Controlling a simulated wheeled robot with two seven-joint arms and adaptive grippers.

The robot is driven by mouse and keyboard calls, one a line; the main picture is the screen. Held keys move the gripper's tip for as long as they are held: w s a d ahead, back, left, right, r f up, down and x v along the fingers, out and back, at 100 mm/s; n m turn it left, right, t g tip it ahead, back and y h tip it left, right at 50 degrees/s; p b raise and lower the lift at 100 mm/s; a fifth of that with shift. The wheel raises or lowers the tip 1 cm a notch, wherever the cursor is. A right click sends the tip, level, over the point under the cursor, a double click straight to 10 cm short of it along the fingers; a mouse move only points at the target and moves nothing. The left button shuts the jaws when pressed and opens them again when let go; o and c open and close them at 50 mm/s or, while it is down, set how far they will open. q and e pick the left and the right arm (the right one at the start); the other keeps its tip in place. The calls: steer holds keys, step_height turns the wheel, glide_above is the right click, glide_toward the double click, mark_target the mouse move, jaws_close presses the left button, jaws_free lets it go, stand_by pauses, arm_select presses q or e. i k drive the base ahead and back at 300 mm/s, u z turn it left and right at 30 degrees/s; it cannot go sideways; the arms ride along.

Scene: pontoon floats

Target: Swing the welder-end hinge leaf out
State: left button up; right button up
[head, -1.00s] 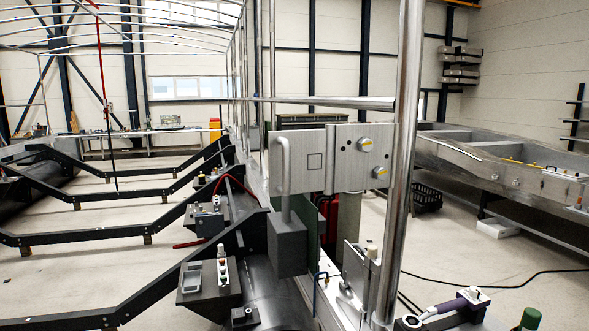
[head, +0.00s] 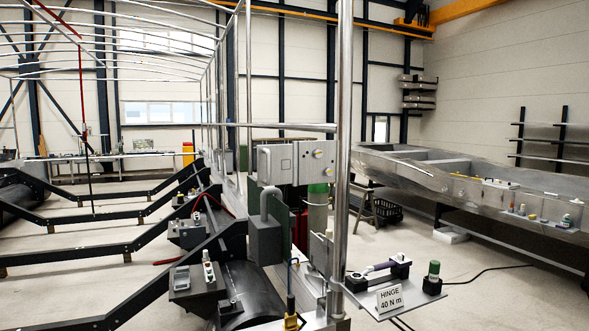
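A flat metal hinge plate (head: 312,160) with two yellow-capped bolts stands beside a bright upright post (head: 342,130). To its left is a leaf with a small square outline (head: 284,165). A smaller upright plate (head: 320,252) stands lower, near the post's foot. Neither of my grippers is in view.
Black braces (head: 100,262) fill the left. A long metal hull (head: 460,185) stands right. Open floor lies between, with a cable.

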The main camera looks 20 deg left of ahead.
mark_target(276, 164)
steer(key=u, duration=0.75)
steer(key=i, duration=0.9)
steer(key=z, duration=0.05)
